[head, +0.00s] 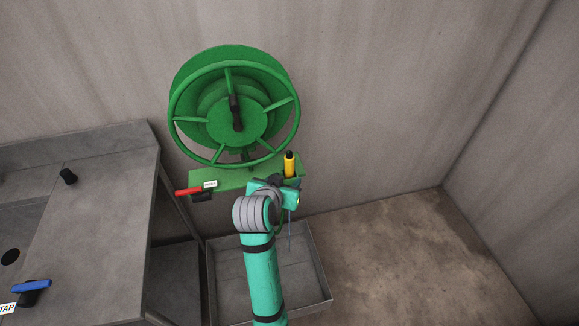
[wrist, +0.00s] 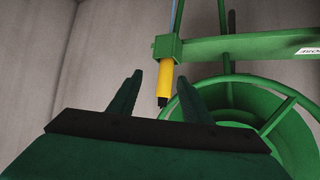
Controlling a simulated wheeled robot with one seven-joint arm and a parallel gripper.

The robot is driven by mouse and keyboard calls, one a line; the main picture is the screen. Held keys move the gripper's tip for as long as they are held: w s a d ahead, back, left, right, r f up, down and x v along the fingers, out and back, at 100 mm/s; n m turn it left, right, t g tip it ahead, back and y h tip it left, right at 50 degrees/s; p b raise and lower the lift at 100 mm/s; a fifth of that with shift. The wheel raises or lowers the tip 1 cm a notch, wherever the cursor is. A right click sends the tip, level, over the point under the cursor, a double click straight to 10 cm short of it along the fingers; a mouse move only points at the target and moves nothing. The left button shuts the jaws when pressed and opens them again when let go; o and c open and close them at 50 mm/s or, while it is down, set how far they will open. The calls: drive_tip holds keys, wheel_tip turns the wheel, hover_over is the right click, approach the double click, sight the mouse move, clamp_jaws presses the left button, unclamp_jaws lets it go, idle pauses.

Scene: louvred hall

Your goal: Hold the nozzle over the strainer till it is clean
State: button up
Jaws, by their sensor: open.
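The yellow nozzle (head: 289,165) with a black tip stands in a holder at the right end of the green bracket under the hose reel. In the wrist view the nozzle (wrist: 166,80) shows beyond my fingers, roughly between them in the picture. My gripper (head: 287,190) is at the bracket, close to the nozzle. In the wrist view my gripper (wrist: 160,95) has its two dark green fingers apart with nothing held. I cannot tell whether the nozzle is between the fingertips in depth. I see no strainer in either view.
The green hose reel (head: 235,110) is on the wall. A red lever (head: 187,191) sits at the bracket's left end. A grey bench (head: 95,205) at left has a dark drain hole and a blue tap lever (head: 32,285). A grey tray (head: 318,262) is below; floor at right is clear.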

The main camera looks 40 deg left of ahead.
sight(289, 168)
drive_tip(key=shift+w+a+f, duration=0.6)
drive_tip(key=shift+w+a, duration=0.1)
drive_tip(key=shift+w, duration=0.6)
drive_tip(key=shift+w+a+f, duration=0.55)
drive_tip(key=shift+w+a, duration=0.15)
drive_tip(key=shift+w, duration=0.6)
drive_tip(key=shift+w+a+f, duration=0.6)
drive_tip(key=shift+w+a, duration=0.1)
drive_tip(key=shift+w, duration=0.6)
clamp_jaws()
drive_tip(key=shift+w, duration=0.1)
drive_tip(key=shift+s+a, duration=0.1)
drive_tip(key=shift+s, duration=0.1)
drive_tip(key=shift+w, duration=0.15)
drive_tip(key=shift+d, duration=0.2)
